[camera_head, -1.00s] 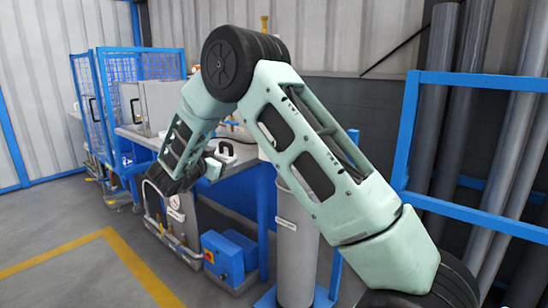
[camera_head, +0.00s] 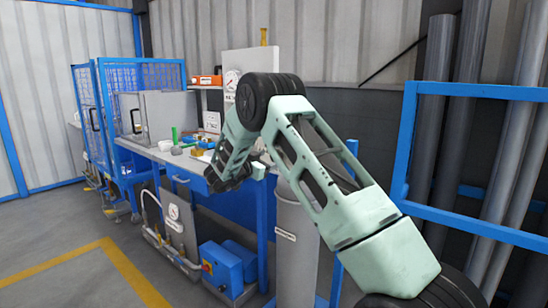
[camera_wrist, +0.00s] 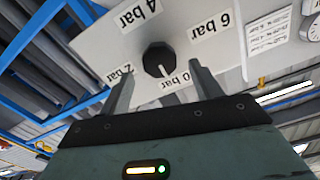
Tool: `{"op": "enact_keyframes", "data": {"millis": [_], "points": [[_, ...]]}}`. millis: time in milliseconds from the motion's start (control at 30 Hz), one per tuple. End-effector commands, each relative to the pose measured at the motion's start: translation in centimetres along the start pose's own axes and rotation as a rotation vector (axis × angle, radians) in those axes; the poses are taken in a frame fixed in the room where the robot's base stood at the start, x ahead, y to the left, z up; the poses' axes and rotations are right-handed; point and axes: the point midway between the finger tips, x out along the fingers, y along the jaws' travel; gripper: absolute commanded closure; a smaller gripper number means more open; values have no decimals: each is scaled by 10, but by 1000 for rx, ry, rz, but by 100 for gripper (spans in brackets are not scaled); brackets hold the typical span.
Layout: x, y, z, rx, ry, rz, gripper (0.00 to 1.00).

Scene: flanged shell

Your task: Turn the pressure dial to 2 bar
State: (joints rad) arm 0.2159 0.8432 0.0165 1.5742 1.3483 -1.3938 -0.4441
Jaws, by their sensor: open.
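The pressure dial (camera_wrist: 158,60) is a black knob on a pale panel (camera_wrist: 100,45) in the wrist view. Labels for 0, 2, 4 and 6 bar stand around it. Its white mark points down in the picture, near the 0 bar label (camera_wrist: 177,84). The 2 bar label (camera_wrist: 119,75) is to the left, partly behind a finger. My gripper (camera_wrist: 163,83) is open, with one finger to each side of the knob in the picture. The fingers look apart from it. I cannot make out the dial or the fingertips in the head view, where my arm covers much of the bench.
A blue workbench (camera_head: 255,208) bears small items and a grey box (camera_head: 168,114). A round gauge (camera_head: 231,79) is on a white panel behind it. A grey cylinder (camera_head: 296,245) and blue box (camera_head: 222,266) stand below. A blue rail frame (camera_head: 450,215) is at right. The left floor is clear.

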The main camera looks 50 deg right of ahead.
Motion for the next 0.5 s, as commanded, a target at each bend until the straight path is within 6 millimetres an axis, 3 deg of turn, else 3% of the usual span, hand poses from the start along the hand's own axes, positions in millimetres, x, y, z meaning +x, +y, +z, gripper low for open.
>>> {"op": "enact_keyframes", "data": {"millis": [200, 500], "points": [[30, 0, 0, 0, 1, 1, 36], [38, 0, 0, 0, -1, -1, 36]]}}
